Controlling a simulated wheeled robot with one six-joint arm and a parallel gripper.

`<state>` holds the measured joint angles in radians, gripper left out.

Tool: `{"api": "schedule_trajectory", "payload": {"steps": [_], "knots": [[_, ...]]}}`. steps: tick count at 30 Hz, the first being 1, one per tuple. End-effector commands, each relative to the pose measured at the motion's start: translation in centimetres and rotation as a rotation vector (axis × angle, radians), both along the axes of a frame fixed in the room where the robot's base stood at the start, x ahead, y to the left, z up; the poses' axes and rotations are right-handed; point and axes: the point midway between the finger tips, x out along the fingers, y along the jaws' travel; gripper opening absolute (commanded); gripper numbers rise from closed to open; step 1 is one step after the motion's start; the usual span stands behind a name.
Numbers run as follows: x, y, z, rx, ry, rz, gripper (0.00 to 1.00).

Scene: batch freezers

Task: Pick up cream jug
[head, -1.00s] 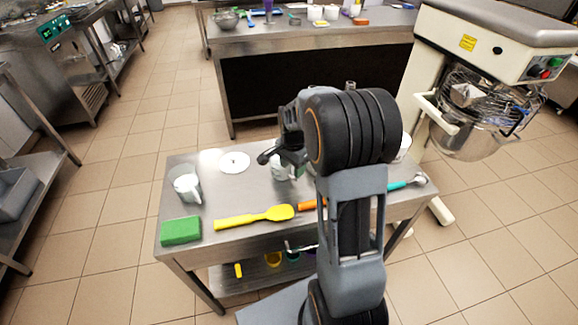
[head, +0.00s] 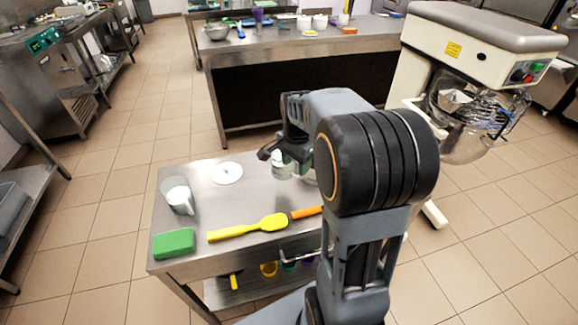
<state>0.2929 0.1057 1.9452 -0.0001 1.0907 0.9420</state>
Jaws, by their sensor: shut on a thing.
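A small whitish vessel, which looks like the cream jug (head: 280,168), is at my gripper (head: 284,157) above the back middle of the steel table. My gripper is shut on it. The gripper's dark jaws cover its upper part, and my arm hides what lies to its right. It appears raised a little off the tabletop, though the gap is hard to judge.
The steel table (head: 250,205) also carries a white mug-like vessel (head: 179,200), a white disc (head: 227,173), a green sponge (head: 173,243), a yellow spatula (head: 248,228) and an orange-handled tool (head: 306,212). A mixer (head: 470,60) stands at the right.

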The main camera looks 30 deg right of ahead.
Motion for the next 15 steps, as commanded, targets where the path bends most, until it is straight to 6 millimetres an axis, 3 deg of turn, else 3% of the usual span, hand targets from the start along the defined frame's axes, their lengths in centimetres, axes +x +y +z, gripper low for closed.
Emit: {"api": "schedule_trajectory", "payload": {"steps": [3,15], "knots": [[-0.9,-0.4,1.4,-0.002,-0.005,-0.001,0.14],[-5.0,-1.9,3.1,-0.001,-0.003,-0.002,0.14]]}}
